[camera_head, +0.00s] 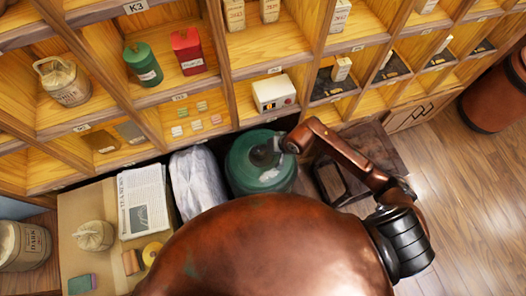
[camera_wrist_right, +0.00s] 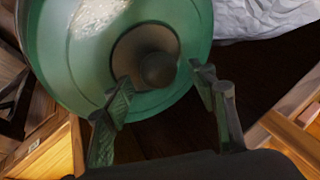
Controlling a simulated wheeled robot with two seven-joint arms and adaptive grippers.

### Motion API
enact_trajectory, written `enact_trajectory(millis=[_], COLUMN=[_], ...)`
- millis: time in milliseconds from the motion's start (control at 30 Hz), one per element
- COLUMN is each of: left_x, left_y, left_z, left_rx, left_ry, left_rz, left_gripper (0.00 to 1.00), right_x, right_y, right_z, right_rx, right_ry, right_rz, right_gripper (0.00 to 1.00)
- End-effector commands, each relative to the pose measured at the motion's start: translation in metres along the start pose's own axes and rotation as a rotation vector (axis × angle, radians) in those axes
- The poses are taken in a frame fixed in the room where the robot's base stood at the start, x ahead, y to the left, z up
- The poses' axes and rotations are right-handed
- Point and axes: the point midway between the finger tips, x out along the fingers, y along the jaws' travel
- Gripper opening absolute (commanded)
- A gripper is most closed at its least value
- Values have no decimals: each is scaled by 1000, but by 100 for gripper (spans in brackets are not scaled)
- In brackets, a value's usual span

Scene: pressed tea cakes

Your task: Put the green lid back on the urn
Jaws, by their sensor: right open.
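A large green round vessel (camera_head: 242,168), which looks like the urn, stands on the floor in front of the shelves. It also shows in the right wrist view (camera_wrist_right: 85,65), with a brown circle around a darker round spot in its middle. I cannot tell whether that is an open mouth or a knob, nor whether the green top is a separate lid. My right gripper (camera_head: 266,153) is over the vessel. In the wrist view its fingers (camera_wrist_right: 161,84) are open, pointing at the round spot, with nothing held between them. My left gripper is out of view.
A white bag (camera_head: 198,182) lies close to the left of the vessel, beside a newspaper (camera_head: 143,200) and a cloth sack (camera_head: 94,235). Wooden shelves hold a green canister (camera_head: 143,66), a red canister (camera_head: 188,52) and a white box (camera_head: 273,93).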

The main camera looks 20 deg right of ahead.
Motion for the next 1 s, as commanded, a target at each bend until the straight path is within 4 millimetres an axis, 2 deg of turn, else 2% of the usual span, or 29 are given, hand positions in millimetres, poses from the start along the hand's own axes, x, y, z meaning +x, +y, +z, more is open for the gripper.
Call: enact_trajectory(millis=[33, 300, 500, 667, 1000], left_x=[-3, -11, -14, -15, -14], left_y=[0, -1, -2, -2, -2], left_z=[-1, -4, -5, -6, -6], left_rx=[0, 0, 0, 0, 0], left_ry=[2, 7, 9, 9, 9], left_rz=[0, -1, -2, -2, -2], left_gripper=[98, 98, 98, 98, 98], right_x=[-13, -70, -97, -104, -105], right_y=[0, 0, 0, 0, -4], right_z=[-1, -1, 0, 1, 2], right_rx=[-6, -6, -4, -1, 10], right_ry=[2, 2, 0, -2, -5], right_rz=[2, 3, 2, 1, -13], right_gripper=[52, 52, 52, 52, 52])
